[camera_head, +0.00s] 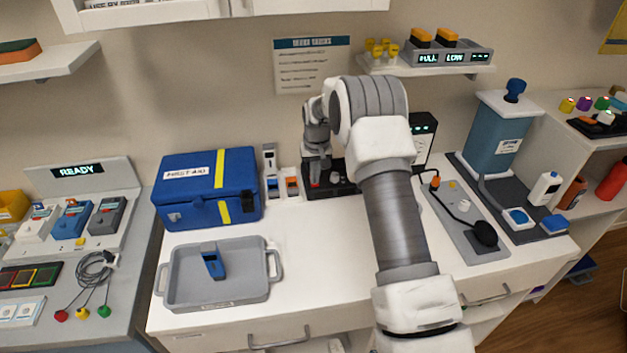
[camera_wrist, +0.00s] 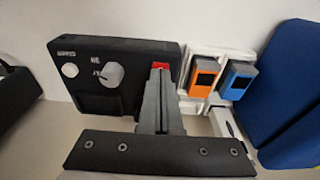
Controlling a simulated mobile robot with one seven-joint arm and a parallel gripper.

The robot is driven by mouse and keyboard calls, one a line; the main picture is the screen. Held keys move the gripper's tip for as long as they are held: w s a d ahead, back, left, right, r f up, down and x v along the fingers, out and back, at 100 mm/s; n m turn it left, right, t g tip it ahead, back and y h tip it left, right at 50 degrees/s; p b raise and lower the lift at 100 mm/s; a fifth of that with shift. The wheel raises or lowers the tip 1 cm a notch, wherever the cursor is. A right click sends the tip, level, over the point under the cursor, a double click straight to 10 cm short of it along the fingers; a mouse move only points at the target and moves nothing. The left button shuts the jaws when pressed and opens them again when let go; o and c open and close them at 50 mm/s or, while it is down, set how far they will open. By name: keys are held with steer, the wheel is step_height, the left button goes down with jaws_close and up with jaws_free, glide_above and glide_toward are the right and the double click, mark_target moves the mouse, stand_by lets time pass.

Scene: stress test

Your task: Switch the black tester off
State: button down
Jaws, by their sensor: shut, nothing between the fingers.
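The black tester (camera_wrist: 120,60) is a flat black box on the white counter, with a white round knob (camera_wrist: 110,75), a white button (camera_wrist: 69,70) and a small red switch (camera_wrist: 161,66) at one edge. In the head view the tester (camera_head: 345,188) is partly hidden by my arm. My gripper (camera_wrist: 159,75) is shut and empty, its fingertips right at the red switch and covering part of it. I cannot tell whether they touch it, or which way the switch is set. In the head view my gripper (camera_head: 317,178) points down over the tester's left part.
An orange handheld device (camera_wrist: 203,75) and a blue one (camera_wrist: 238,80) stand in a white holder close beside the tester. The blue first-aid box (camera_head: 207,188) is left of them. A grey tray (camera_head: 180,290) with a blue device stands in front. Bare counter lies before the tester.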

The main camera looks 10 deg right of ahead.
steer(key=shift+r, duration=0.15)
step_height(320, 180, up, 7)
steer(key=p, duration=0.3)
stand_by(0.4)
stand_by(0.4)
